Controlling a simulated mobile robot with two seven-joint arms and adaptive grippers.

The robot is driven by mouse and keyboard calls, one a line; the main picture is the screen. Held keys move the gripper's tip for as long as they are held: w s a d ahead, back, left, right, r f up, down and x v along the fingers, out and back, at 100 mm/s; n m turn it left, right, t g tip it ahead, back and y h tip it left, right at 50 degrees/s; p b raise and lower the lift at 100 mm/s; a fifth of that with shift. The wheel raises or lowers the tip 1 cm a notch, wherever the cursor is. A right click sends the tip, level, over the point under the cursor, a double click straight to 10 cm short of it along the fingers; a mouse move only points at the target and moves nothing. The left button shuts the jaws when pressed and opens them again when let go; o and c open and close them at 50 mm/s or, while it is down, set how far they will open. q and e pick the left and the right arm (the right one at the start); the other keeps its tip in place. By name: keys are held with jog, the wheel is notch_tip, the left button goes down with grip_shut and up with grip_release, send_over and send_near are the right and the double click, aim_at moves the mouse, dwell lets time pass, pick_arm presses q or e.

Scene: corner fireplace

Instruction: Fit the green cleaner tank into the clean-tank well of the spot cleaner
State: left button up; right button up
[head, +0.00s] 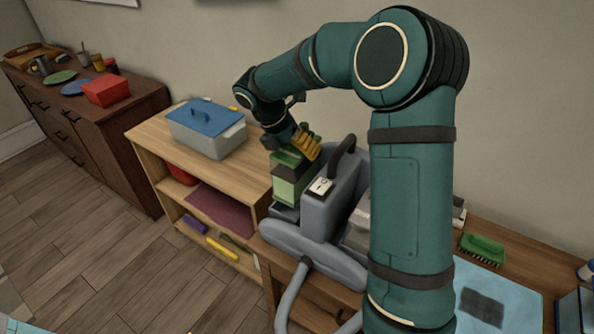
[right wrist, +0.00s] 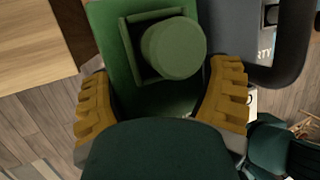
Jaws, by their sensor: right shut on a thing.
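The green cleaner tank (head: 289,184) is upright at the left side of the grey-blue spot cleaner (head: 327,212) in the head view. My right gripper (head: 303,147) is shut on its top from above. In the right wrist view the tank's round cap (right wrist: 172,48) and green top lie between the yellow fingers (right wrist: 160,92). The tank's lower end is over or in the ledge-like well (head: 284,211); I cannot tell whether it is seated, and the well's inside is hidden. My left gripper is not in view.
The cleaner's dark handle (head: 343,151) rises close right of the gripper. A grey bin with a blue lid (head: 207,128) stands on the wooden shelf (head: 150,134) to the left. A green brush (head: 483,247) lies at right. The cleaner's hose (head: 292,296) hangs in front.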

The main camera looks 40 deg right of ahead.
aim_at(282, 147)
notch_tip(282, 147, down, 5)
jog(key=shift+f+b, duration=0.1)
jog(key=shift+b, duration=0.5)
jog(key=shift+f, duration=0.85)
jog(key=o, duration=1.1)
jog(key=shift+c, duration=0.2)
jog(key=shift+r, duration=0.1)
jog(key=shift+r, duration=0.4)
jog(key=p+v, duration=0.2)
jog(key=v, duration=1)
jog(key=shift+r+p, duration=0.15)
jog(key=shift+p, duration=0.2)
